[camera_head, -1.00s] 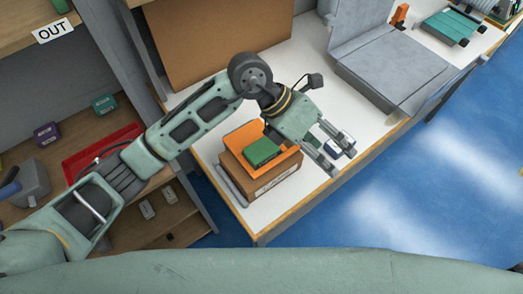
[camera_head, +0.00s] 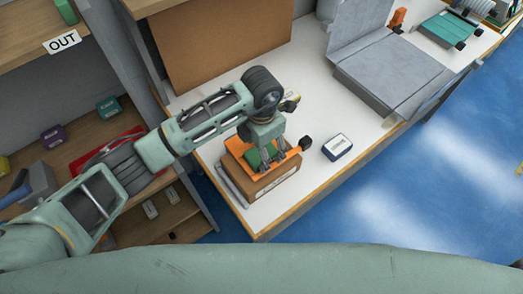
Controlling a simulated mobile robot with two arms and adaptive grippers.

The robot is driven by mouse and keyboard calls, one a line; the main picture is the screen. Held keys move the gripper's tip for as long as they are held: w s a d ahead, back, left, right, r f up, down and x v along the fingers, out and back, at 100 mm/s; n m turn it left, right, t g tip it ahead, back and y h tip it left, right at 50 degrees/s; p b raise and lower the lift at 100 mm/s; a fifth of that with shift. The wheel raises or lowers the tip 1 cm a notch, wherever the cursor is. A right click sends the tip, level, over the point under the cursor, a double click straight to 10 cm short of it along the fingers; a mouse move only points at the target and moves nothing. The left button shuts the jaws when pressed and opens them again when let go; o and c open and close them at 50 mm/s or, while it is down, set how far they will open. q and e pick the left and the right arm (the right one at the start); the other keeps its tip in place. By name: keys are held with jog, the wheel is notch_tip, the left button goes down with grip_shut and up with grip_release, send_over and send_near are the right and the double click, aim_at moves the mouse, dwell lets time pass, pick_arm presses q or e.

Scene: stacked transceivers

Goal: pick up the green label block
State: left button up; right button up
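The green block (camera_head: 253,158) lies on an orange tray (camera_head: 234,147) on top of a brown cardboard box (camera_head: 262,187); its label is not visible. My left gripper (camera_head: 273,160) points down over the block, with its fingers at the block's right part and hiding some of it. Whether the fingers touch or grip the block I cannot tell. My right gripper is not in view.
A dark blue block with a white label (camera_head: 337,147) sits on the white table (camera_head: 310,190) right of the box. A grey folded metal panel (camera_head: 392,70) stands at the back right. Shelves with purple (camera_head: 53,135) and teal (camera_head: 108,106) blocks are at the left.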

pick_arm(q)
jog(key=shift+f, duration=0.35)
jog(key=shift+c, duration=0.4)
jog(key=c, duration=1.2)
jog(key=shift+r, duration=0.1)
jog(key=shift+c, duration=0.2)
